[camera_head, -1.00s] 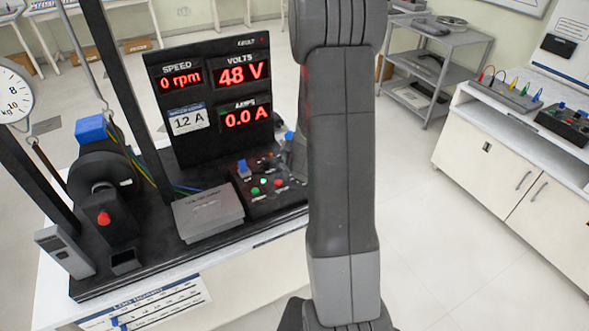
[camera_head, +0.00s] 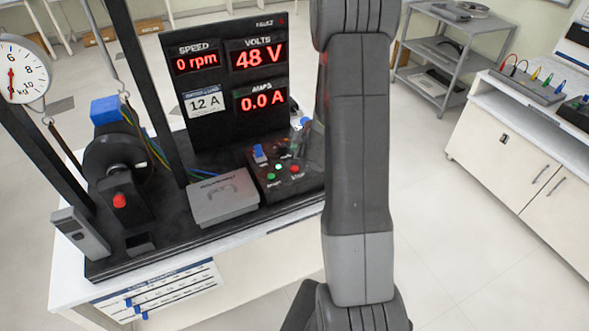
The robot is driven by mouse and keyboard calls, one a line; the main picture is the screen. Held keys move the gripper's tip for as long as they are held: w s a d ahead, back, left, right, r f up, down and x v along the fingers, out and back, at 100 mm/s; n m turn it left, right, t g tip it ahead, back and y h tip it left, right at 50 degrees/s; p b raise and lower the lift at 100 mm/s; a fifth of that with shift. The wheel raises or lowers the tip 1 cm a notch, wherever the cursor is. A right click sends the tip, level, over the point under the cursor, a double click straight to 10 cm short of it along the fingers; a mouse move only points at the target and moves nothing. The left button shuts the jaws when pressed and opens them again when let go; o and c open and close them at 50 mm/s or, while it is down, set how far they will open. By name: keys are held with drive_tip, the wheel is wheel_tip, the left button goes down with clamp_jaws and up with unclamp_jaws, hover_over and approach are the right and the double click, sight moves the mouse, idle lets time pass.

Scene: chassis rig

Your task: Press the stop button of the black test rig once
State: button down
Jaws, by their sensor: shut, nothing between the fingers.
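The black test rig (camera_head: 230,130) stands on a white bench at left, its display reading 0 rpm, 48 V and 0.0 A. Its control panel (camera_head: 262,186) is at the rig's front right. On it are a small red button (camera_head: 295,169), with a label that looks like STOP, a green button (camera_head: 271,178), a lit green light and a blue switch (camera_head: 259,153). My upright grey arm passes just right of the panel. My gripper cannot be made out; the arm hides what lies behind it. A dark grey shape beside the panel is unclear.
A larger red knob (camera_head: 119,201) sits on the motor unit at left. A grey box (camera_head: 222,201) lies left of the panel. A dial scale (camera_head: 22,72) hangs at far left. A grey shelf cart (camera_head: 440,60) and white cabinet (camera_head: 515,160) stand right, with open floor between.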

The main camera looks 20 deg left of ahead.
sight(297, 170)
wheel_tip(297, 170, down, 6)
drive_tip(key=b, duration=0.5)
drive_tip(key=shift+f, duration=0.25)
idle(1.5)
drive_tip(key=shift+f+b, duration=0.4)
drive_tip(key=shift+b, duration=0.05)
drive_tip(key=shift+f+b, duration=0.4)
drive_tip(key=shift+f, duration=0.05)
idle(0.6)
drive_tip(key=shift+r, duration=0.1)
drive_tip(key=shift+r+p, duration=0.8)
wheel_tip(297, 170, up, 5)
drive_tip(key=p, duration=0.4)
drive_tip(key=shift+f, duration=0.15)
idle(0.6)
